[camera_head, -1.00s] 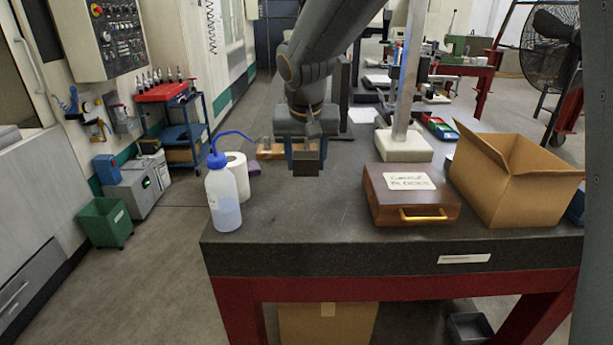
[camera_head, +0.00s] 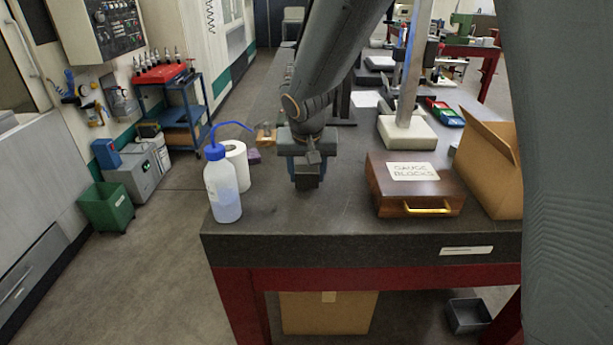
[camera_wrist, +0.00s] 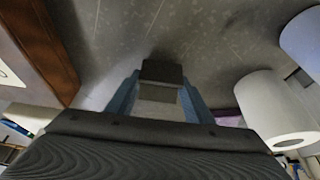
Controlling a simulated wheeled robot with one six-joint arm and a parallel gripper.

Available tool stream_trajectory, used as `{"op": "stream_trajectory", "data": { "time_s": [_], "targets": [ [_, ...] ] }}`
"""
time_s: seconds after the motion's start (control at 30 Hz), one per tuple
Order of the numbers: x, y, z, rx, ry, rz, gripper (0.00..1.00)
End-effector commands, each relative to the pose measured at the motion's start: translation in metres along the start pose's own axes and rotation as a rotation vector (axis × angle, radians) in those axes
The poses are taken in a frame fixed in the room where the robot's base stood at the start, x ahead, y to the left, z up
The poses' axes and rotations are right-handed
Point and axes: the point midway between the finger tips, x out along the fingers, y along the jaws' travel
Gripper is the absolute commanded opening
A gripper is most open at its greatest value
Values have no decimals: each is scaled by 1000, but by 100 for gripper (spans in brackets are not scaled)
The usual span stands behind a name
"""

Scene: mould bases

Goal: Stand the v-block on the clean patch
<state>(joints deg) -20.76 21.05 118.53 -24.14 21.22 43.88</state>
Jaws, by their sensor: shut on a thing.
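My gripper (camera_head: 307,170) is shut on a dark grey block, the v-block (camera_head: 307,182), above the near part of the granite table. The wrist view shows the v-block (camera_wrist: 162,72) between the two blue fingers of my gripper (camera_wrist: 160,98). Its groove does not show clearly. Whether its underside touches the table cannot be told. I cannot make out a marked clean patch; the grey table top (camera_head: 340,220) around the block shows only faint lines and smudges, and the area behind my gripper is hidden.
A blue-capped wash bottle (camera_head: 224,190) and a white paper roll (camera_head: 238,165) stand left of my gripper. A wooden gauge-block case (camera_head: 385,200) lies to the right, with a cardboard box (camera_head: 490,175) beyond it. A stand with a pale base (camera_head: 405,133) is behind the case.

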Motion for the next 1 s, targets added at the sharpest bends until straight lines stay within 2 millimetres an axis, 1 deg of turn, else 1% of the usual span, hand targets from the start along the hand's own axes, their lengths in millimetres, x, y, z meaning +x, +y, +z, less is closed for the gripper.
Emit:
{"op": "stream_trajectory", "data": {
  "time_s": [0.03, 0.13, 0.5, 0.53, 0.6, 0.63, 1.0],
  "targets": [
    [6, -1, 3, -3, -1, 0, 0],
    [12, -2, 5, -2, 2, -3, 0],
    [15, -2, 6, -1, 3, -3, 0],
    [16, -1, 7, -2, 0, -2, 50],
    [15, -1, 7, -1, 0, -1, 62],
    [15, -1, 7, -1, 0, -1, 66],
    [13, -1, 6, -1, 0, -1, 66]
  ]
}}
